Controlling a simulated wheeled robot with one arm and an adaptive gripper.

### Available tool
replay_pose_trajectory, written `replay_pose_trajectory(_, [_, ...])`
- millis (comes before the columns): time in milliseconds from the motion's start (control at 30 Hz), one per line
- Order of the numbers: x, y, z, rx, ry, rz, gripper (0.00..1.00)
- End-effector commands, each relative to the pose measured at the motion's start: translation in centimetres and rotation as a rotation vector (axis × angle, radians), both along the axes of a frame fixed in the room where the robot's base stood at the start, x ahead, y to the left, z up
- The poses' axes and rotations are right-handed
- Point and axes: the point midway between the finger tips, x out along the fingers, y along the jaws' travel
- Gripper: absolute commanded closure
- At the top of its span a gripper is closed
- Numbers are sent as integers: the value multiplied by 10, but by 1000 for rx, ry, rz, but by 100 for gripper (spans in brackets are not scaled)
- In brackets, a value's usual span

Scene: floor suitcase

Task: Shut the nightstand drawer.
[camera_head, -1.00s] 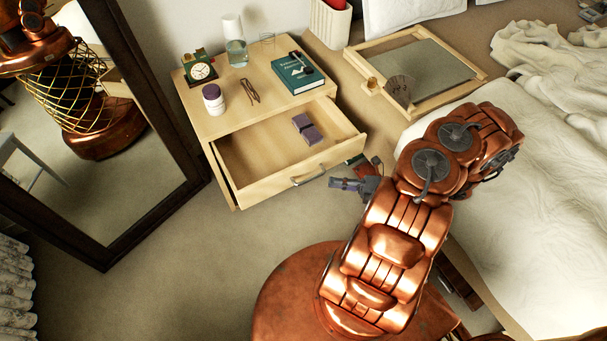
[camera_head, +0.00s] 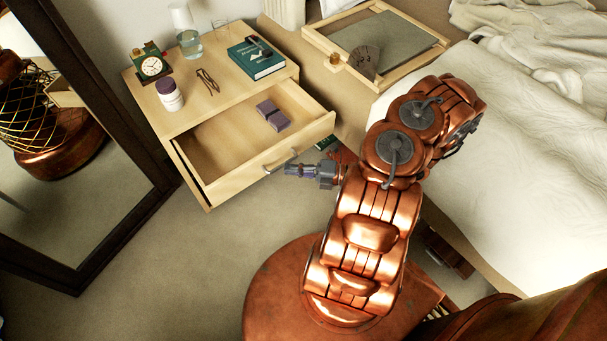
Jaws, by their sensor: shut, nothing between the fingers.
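The wooden nightstand (camera_head: 222,95) stands with its drawer (camera_head: 222,182) pulled out toward me. A metal bar handle (camera_head: 280,161) is on the drawer front. A small purple-grey box (camera_head: 272,116) lies inside the drawer toward its right side; the rest of the drawer looks empty. My gripper (camera_head: 288,170) is shut and empty. It is at the drawer front, right beside the handle, pointing left; I cannot tell whether it touches.
A clock (camera_head: 151,66), a purple-lidded jar (camera_head: 169,94), glasses (camera_head: 208,80), a carafe (camera_head: 188,42) and a green book (camera_head: 257,58) stand on the nightstand top. A mirror (camera_head: 150,205) is at the left, the bed (camera_head: 510,140) at the right. Floor (camera_head: 200,260) before the drawer is clear.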

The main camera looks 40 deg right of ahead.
Motion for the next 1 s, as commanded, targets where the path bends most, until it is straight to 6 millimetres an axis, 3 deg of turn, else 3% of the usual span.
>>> replay_pose_trajectory(300, [23,23,-4,0,-3,3,100])
replay_pose_trajectory(700, [56,23,-2,-3,-3,2,100])
replay_pose_trajectory(1000, [63,22,1,-1,-2,1,100])
